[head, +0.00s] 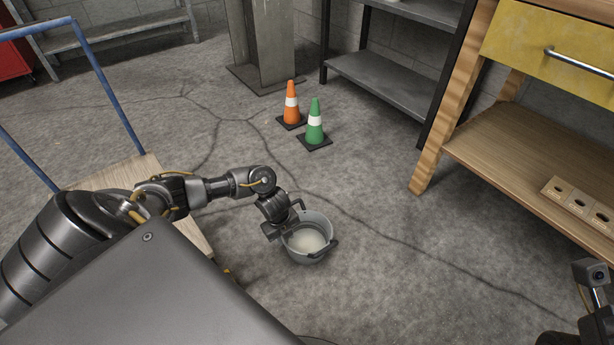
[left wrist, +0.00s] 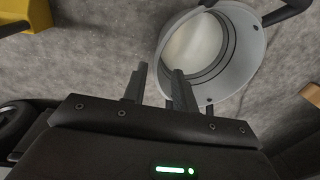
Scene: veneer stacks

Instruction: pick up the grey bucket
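The grey bucket (head: 322,222) stands upright on the concrete floor, with a pale inside and dark handle parts at its rim. It also shows in the left wrist view (left wrist: 248,42), at the upper right. My left gripper (head: 285,228) is at the bucket's left rim. In the left wrist view, the fingers of this gripper (left wrist: 158,72) are apart, one outside the bucket and one over its near rim. I cannot tell whether either finger touches it. Part of my right arm (head: 598,322) shows at the lower right edge; its fingers are not clear.
An orange cone (head: 291,104) and a green cone (head: 315,126) stand behind the bucket. A wooden workbench (head: 520,150) is at the right, a metal shelf (head: 390,85) behind. A blue-railed cart (head: 128,172) is left. Floor right of the bucket is clear.

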